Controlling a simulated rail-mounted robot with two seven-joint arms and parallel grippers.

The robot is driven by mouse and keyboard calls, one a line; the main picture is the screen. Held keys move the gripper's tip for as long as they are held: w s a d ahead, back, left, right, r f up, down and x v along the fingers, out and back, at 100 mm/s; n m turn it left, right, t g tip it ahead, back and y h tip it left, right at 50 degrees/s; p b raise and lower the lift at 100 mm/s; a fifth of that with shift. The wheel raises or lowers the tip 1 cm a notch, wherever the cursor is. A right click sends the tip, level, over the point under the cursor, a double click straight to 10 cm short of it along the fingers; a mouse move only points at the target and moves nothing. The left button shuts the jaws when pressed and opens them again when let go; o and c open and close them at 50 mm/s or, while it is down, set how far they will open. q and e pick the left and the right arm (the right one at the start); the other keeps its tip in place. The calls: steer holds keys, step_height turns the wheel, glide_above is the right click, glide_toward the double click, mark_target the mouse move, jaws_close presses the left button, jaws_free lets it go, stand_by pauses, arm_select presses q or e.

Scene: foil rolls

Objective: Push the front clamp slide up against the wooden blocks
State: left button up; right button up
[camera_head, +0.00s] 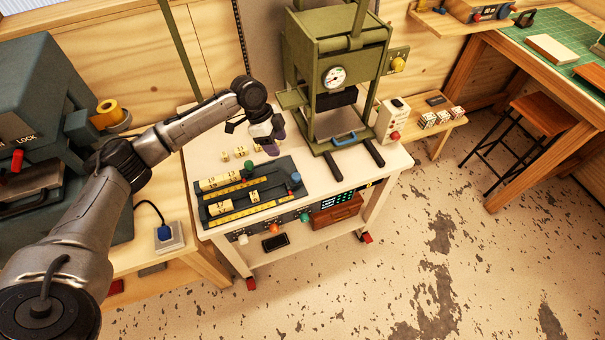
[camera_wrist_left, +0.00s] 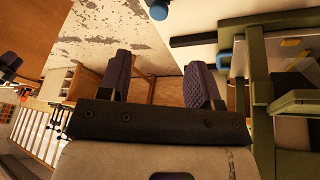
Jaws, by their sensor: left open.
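A dark clamping fixture (camera_head: 285,198) lies on the white-topped table. It has two channels with yellow rulers, and wooden blocks (camera_head: 220,208) sit in the front one at the left, with another wooden block (camera_head: 253,196) further right. The front clamp slide appears to be the one with the blue knob (camera_head: 295,178), at the fixture's right end, apart from the blocks. A green knob (camera_head: 248,168) stands on the rear channel. My left gripper (camera_head: 270,148) is behind the fixture, above the table, empty. Its two padded fingers stand apart in the left wrist view (camera_wrist_left: 158,80). My right gripper is not in view.
A green press (camera_head: 335,50) with a gauge and a blue handle (camera_head: 345,139) stands behind and right of the fixture. Several loose blocks (camera_head: 240,153) lie behind the fixture, near my left gripper. A grey machine (camera_head: 35,90) stands at the left.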

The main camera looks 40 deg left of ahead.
mark_target(295, 176)
arm_select(q)
steer(key=d+f, duration=0.1)
steer(key=f, duration=0.3)
steer(key=w+d+f+m+b, duration=0.1)
steer(key=d+f, duration=0.1)
steer(key=f, duration=0.2)
steer(key=d+f+m, duration=0.1)
steer(key=d+f, duration=0.1)
steer(key=f, duration=0.2)
steer(key=shift+w+d+f, duration=0.15)
steer(key=shift+f, duration=0.2)
steer(key=shift+c, duration=0.2)
jaws_close()
